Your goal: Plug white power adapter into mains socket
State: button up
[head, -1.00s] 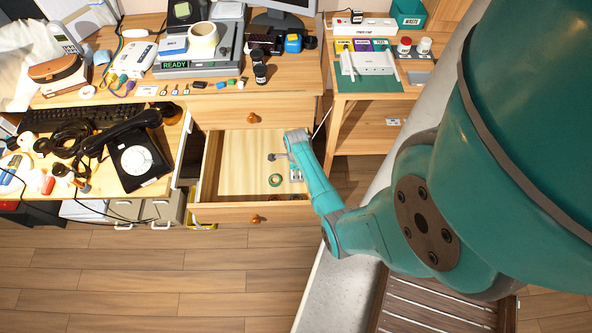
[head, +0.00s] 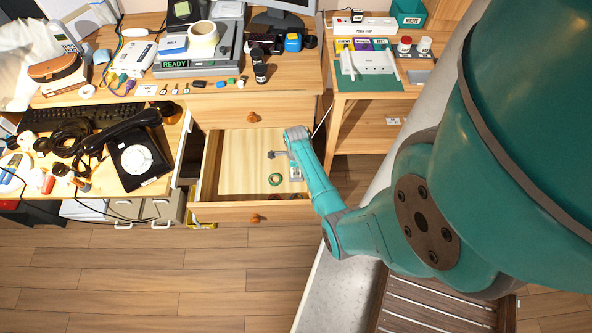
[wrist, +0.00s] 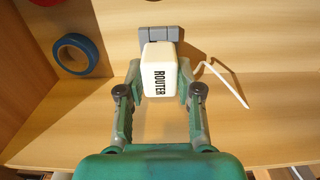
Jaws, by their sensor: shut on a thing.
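In the head view my gripper (head: 290,158) is at the right side of the open wooden drawer (head: 232,162), and the adapter is not clear there. A white power strip (head: 376,23) lies at the back of the right-hand table. Its socket openings are too small to make out.
A tape roll (head: 275,179) lies in the drawer, left of my gripper; it shows in the wrist view too (wrist: 76,54). The drawer walls are close around my gripper. A white router (head: 368,62) rests on a green mat. The left desk is crowded with a phone (head: 138,158) and cables.

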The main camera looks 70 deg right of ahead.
jog(key=shift+r, duration=1.95)
